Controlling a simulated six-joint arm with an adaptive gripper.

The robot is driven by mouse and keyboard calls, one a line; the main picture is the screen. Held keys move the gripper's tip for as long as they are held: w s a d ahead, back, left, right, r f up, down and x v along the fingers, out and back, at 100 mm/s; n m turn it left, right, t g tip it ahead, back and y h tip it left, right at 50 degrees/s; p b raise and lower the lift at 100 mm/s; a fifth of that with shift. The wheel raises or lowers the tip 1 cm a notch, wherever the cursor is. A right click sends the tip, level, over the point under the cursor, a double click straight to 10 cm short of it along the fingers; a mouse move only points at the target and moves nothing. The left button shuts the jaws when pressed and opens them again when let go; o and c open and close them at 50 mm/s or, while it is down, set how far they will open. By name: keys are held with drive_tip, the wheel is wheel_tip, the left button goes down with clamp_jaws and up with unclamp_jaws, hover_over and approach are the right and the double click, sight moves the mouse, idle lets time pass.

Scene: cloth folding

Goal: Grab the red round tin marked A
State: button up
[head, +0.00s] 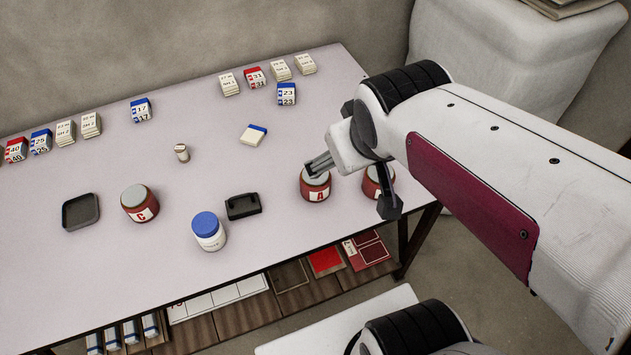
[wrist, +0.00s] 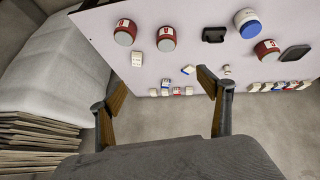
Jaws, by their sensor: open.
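The red round tin marked A (head: 317,193), with a grey lid and white label, stands upright near the table's front edge in the head view. In the wrist view it is the middle red tin (wrist: 166,33), near the top, letter unreadable. My gripper (head: 330,160) is above the table and overlaps the tin's lid in the head view. In the wrist view my gripper (wrist: 162,80) is open and empty, and the tin lies beyond the fingertips, apart from them.
Another red tin (head: 374,189) stands right of it, partly hidden by my gripper. Left are a black object (head: 243,207), a blue-lidded white jar (head: 208,236), a red tin marked C (head: 138,206) and a dark tray (head: 80,212). Small calendar-like blocks (head: 141,110) line the back.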

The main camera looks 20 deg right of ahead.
drive_tip(key=w+d+f+n, duration=0.1)
drive_tip(key=w+d+f, duration=0.4)
drive_tip(key=w, duration=0.3)
drive_tip(key=n+t+y, duration=0.1)
drive_tip(key=n+t, duration=0.1)
drive_tip(key=n, duration=0.2)
hover_over(327, 188)
drive_tip(key=d, duration=0.6)
wheel_tip(327, 188, down, 14)
drive_tip(key=f, duration=0.1)
drive_tip(key=f+y, duration=0.1)
drive_tip(key=f, duration=0.1)
drive_tip(key=a+f+y, duration=0.1)
drive_tip(key=f, duration=0.2)
drive_tip(key=a+f+t+y, duration=0.1)
drive_tip(key=f, duration=0.1)
drive_tip(key=shift+s+f, duration=0.1)
drive_tip(key=shift+f, duration=0.1)
drive_tip(key=shift+s+a+f+t+y, duration=0.3)
drive_tip(key=shift+a+f+t+y, duration=0.1)
drive_tip(key=shift+f, duration=0.25)
drive_tip(key=shift+s+a+f+t+y, duration=0.3)
drive_tip(key=shift+a+f+t, duration=0.1)
drive_tip(key=shift+f, duration=0.2)
drive_tip(key=shift+s+a+f+m+t+y, duration=0.3)
drive_tip(key=shift+s+a+f+t+y, duration=0.1)
drive_tip(key=shift+y, duration=0.1)
drive_tip(key=shift+s+a+t, duration=0.15)
drive_tip(key=shift+s+t, duration=0.15)
drive_tip(key=shift+t, duration=0.1)
